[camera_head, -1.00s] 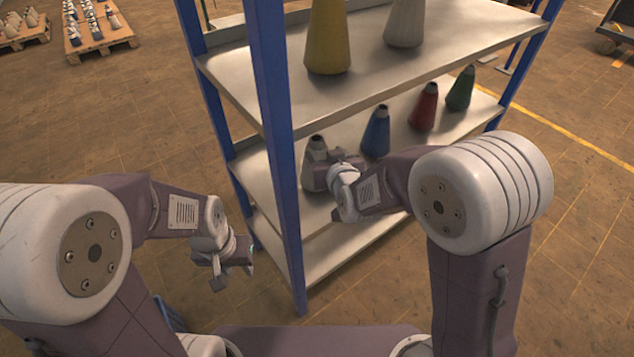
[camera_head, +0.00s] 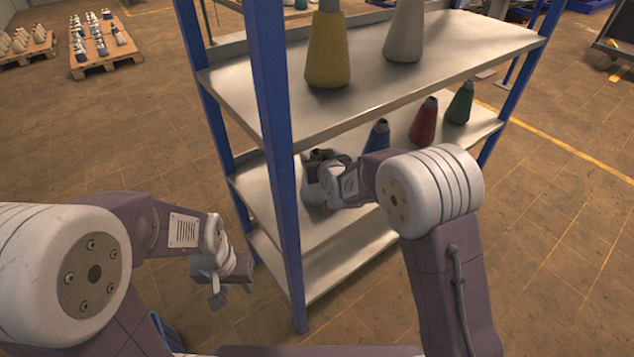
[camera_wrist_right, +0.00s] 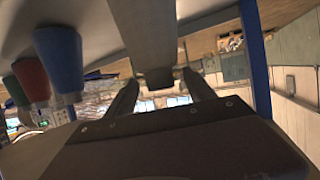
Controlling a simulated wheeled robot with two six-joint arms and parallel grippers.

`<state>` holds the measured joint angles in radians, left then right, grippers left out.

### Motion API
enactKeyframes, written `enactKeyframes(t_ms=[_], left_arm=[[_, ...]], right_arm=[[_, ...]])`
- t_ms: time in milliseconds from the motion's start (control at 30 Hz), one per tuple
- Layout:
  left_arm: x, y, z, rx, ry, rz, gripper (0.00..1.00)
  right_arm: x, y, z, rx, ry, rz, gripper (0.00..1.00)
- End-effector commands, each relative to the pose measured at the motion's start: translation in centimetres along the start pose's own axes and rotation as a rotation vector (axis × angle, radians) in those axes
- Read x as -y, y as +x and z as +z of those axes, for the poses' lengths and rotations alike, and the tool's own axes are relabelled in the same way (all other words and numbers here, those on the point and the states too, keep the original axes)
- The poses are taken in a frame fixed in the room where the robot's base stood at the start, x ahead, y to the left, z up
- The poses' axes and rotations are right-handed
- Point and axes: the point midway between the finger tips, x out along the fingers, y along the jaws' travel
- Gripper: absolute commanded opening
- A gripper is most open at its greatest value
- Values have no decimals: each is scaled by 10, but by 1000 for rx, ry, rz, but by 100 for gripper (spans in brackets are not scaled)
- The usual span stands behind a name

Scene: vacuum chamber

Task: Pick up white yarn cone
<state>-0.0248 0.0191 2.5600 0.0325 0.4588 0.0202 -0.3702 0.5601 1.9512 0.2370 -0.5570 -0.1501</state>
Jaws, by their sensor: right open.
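A white yarn cone (camera_head: 311,192) stands on the middle shelf near the blue front post, partly hidden by my right gripper. My right gripper (camera_head: 316,158) is at the cone's upper part. In the right wrist view the picture is upside down, and the pale cone (camera_wrist_right: 143,35) hangs from the top with its narrow end between the two fingers (camera_wrist_right: 162,85). The fingers are apart; whether they touch the cone cannot be told. Another white cone (camera_head: 404,32) stands on the upper shelf. My left gripper (camera_head: 232,297) hangs open and empty left of the rack.
Blue (camera_head: 377,137), red (camera_head: 423,120) and green (camera_head: 461,103) cones stand further right on the middle shelf. A yellow cone (camera_head: 328,50) stands on the upper shelf (camera_head: 240,90), which overhangs my right gripper. The blue post (camera_head: 273,130) is close at left.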

Motion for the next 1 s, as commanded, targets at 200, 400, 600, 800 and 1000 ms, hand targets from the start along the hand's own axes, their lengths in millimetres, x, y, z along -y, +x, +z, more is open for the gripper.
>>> enactKeyframes(t_ms=[200, 400, 600, 800, 1000], left_arm=[[0, 0, 0, 0, 0, 0, 36], [0, 0, 0, 0, 0, 0, 36], [0, 0, 0, 0, 0, 0, 36], [0, -5, 0, 0, 0, 0, 36], [0, -10, -1, 0, 0, 0, 36]], right_arm=[[0, 0, 0, 0, 0, 0, 7], [0, 0, -1, -2, 0, 0, 0], [0, -1, -1, -1, -1, 0, 0], [0, -5, -12, -4, -1, 0, 0], [0, -11, -27, -5, 0, 0, 0]])
